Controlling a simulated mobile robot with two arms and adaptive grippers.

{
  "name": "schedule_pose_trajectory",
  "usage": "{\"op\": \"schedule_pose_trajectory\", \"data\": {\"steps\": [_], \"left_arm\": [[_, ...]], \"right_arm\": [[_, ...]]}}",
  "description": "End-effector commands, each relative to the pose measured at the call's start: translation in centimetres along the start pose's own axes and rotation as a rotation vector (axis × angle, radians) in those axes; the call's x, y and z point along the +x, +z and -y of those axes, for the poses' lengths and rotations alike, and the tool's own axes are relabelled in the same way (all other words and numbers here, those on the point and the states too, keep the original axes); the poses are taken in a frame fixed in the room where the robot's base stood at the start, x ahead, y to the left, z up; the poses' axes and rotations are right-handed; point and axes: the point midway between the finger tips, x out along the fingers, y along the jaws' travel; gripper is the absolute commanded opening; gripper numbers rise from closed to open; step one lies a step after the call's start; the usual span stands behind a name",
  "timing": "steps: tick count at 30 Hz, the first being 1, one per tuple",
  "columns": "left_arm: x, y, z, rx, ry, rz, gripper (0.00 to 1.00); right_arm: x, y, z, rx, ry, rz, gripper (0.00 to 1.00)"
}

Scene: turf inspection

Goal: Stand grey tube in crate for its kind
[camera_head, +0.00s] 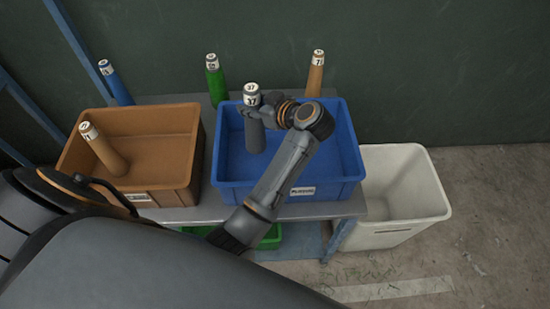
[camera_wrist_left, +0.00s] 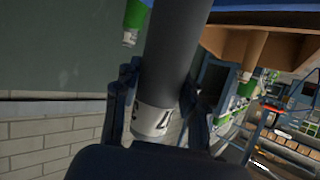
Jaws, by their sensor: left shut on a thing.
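A grey tube (camera_head: 255,134) with a white numbered label at its top stands upright within the outline of the blue crate (camera_head: 231,191). My left gripper (camera_head: 262,107) is shut on the tube near its labelled top end. In the left wrist view the tube (camera_wrist_left: 173,50) runs between the fingers (camera_wrist_left: 155,100), with the label close to the palm. I cannot tell whether the tube's lower end touches the crate floor. The blue crate is otherwise empty where I can see, and a label on its front is too small to read. My right gripper is not in view.
A brown crate (camera_head: 180,125) with a tan tube (camera_head: 104,150) leaning in it stands left. Behind the crates are blue (camera_head: 116,84), green (camera_head: 216,82) and tan (camera_head: 315,75) tubes. A white bin (camera_head: 400,190) stands right; a green crate (camera_head: 270,238) is below.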

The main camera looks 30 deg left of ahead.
Motion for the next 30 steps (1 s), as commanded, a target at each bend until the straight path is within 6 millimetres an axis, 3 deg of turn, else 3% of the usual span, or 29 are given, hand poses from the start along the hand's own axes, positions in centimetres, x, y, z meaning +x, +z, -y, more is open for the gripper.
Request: {"op": "schedule_pose_trajectory", "data": {"steps": [3, 7, 18, 22, 30], "left_arm": [[0.8, 1.5, 0.0, 0.006, -0.002, -0.002, 0.00], [1.9, 3.7, 0.1, 0.008, -0.002, -0.002, 0.00], [3.8, 7.8, 0.1, 0.007, -0.001, -0.001, 0.00], [4.4, 9.0, 0.1, 0.003, -0.001, -0.003, 0.00], [4.5, 9.2, 0.0, 0.001, 0.000, -0.001, 0.00]], "right_arm": [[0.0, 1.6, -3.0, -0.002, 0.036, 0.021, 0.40], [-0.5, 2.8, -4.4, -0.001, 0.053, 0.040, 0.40], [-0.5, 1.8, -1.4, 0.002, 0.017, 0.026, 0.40], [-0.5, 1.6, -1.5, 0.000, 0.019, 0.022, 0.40], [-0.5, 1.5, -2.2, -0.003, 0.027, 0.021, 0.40]]}}
